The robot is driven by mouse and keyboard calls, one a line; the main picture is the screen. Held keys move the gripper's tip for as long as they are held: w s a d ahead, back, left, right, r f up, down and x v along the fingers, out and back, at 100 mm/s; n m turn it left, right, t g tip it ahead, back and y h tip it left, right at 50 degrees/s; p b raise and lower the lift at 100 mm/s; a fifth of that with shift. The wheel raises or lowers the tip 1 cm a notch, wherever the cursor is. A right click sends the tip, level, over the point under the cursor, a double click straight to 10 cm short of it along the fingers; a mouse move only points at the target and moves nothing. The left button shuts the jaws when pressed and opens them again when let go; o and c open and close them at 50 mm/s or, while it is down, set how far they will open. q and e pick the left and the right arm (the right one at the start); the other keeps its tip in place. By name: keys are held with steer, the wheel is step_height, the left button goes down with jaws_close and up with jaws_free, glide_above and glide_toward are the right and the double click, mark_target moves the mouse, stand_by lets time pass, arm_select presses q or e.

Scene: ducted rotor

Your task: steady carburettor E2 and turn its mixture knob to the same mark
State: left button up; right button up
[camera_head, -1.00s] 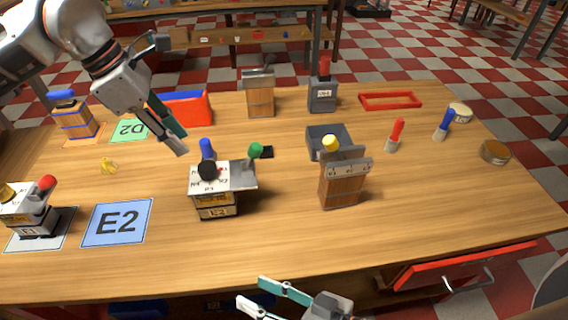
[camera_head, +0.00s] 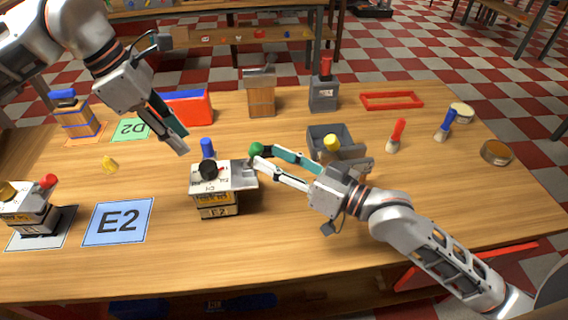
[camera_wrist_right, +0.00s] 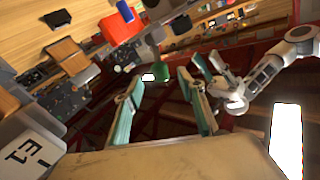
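Carburettor E2 (camera_head: 217,207) stands upright on the table, right of the blue E2 card (camera_head: 104,236). Its pale top plate carries a black knob (camera_head: 208,169) with marks around it; the marks are too small to read. A blue knob (camera_head: 207,147) stands behind that, and a green ball (camera_head: 256,149) at the right end. My right gripper (camera_head: 259,154) is open at the green ball, which shows between its fingers in the right wrist view (camera_wrist_right: 159,63); contact is unclear. My left gripper (camera_head: 186,143) is open and empty, above and left of the blue knob.
Carburettor E1 (camera_head: 25,219) stands at the left edge. A grey bin (camera_head: 322,137) and a wooden block with a yellow knob (camera_head: 331,142) are beside my right gripper. A red frame (camera_head: 391,101) lies at the back right. The front of the table is clear.

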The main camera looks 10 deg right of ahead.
mark_target(261, 153)
steer(key=shift+x, duration=2.75)
jaws_close()
